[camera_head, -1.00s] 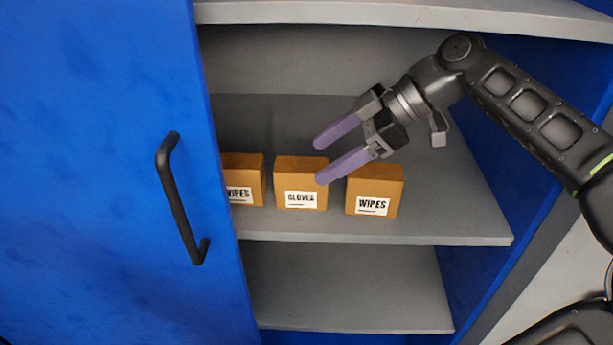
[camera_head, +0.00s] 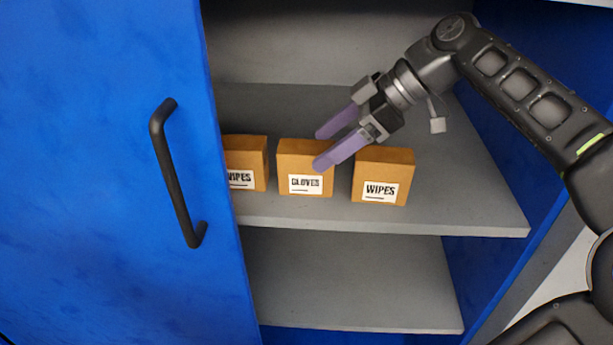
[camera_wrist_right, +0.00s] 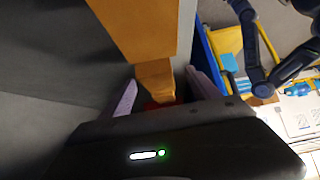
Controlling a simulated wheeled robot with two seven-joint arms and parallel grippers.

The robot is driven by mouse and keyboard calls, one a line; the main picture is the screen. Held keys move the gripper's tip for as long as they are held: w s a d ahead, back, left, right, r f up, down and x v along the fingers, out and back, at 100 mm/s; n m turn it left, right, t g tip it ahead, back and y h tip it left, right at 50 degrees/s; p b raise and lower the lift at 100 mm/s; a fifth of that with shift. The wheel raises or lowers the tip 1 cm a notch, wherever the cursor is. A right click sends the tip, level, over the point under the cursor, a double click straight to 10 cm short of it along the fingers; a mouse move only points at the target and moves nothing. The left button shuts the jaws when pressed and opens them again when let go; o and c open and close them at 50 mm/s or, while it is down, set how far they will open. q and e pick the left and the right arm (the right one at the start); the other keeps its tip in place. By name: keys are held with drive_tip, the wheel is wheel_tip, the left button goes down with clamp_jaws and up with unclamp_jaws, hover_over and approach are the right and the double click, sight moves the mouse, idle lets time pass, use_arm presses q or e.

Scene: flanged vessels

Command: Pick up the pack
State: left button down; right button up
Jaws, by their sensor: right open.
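Three brown cardboard packs stand in a row on a grey shelf. The left pack (camera_head: 247,157) reads WIPES and is partly cut off by the blue door. The middle pack (camera_head: 304,160) reads GLOVES, and the right pack (camera_head: 383,168) reads WIPES. My right gripper (camera_head: 318,150) is open, its purple fingers pointing left. In the head view they overlap the upper right of the GLOVES pack; contact cannot be told. In the right wrist view, a large brown pack (camera_wrist_right: 140,25) is close above, and a smaller brown shape shows between the fingers (camera_wrist_right: 160,92). My left gripper is out of view.
The blue cabinet door (camera_head: 100,160) with a black handle (camera_head: 178,175) stands at the left. The shelf (camera_head: 460,190) is bare to the right of the packs. A lower shelf (camera_head: 350,285) is empty where it shows. The cabinet's blue side wall is at the right.

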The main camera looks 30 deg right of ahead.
sight(307, 157)
drive_tip(key=shift+a, duration=0.1)
drive_tip(key=x, duration=0.5)
drive_tip(key=shift+w+f, duration=0.1)
drive_tip(key=shift+w, duration=0.15)
drive_tip(key=shift+c, duration=0.2)
idle(0.4)
clamp_jaws()
idle(0.6)
